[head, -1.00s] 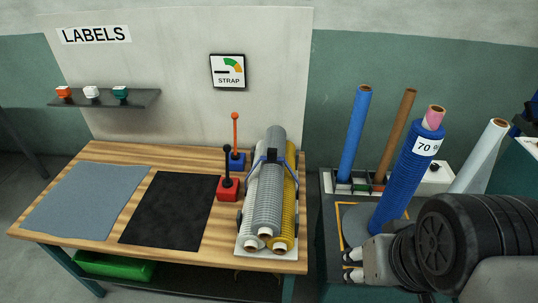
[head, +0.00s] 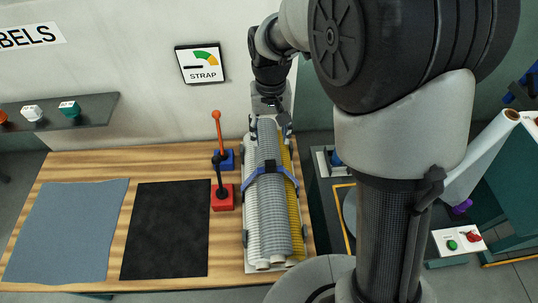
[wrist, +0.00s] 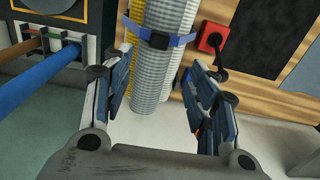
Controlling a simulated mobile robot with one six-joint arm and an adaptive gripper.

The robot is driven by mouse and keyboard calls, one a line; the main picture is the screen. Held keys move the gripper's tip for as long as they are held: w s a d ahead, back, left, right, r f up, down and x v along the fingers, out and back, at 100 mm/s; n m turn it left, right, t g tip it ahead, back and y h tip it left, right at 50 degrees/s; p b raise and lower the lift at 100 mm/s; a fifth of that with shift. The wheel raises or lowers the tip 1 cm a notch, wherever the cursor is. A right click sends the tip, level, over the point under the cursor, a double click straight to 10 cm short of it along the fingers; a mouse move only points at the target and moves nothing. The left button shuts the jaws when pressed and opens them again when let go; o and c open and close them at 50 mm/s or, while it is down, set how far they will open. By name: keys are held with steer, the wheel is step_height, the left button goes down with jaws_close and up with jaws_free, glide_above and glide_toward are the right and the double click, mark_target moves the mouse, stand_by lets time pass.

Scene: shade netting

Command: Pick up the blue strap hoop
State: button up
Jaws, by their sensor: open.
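The blue strap hoop (head: 289,176) runs around a bundle of grey and yellow netting rolls (head: 270,220) on the table, with a dark buckle on top. In the wrist view the strap (wrist: 182,41) crosses the rolls near the top of the picture, beyond my fingertips. My gripper (head: 269,122) is at the far end of the bundle, by the wall. In the wrist view my gripper (wrist: 158,72) is open, its fingers apart on either side of the rolls, and nothing is held. The strap's underside is hidden.
The bundle lies on a pale tray (head: 252,258). A red lever block (head: 222,198) and a blue one (head: 228,158) stand close to its left. Grey (head: 70,230) and black (head: 165,230) sheets lie flat further left.

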mark_target(270, 162)
step_height(270, 162, down, 16)
steer(key=b, duration=0.4)
steer(key=shift+w+r, duration=0.1)
steer(key=shift+r, duration=0.25)
steer(key=shift+c, duration=0.5)
jaws_close()
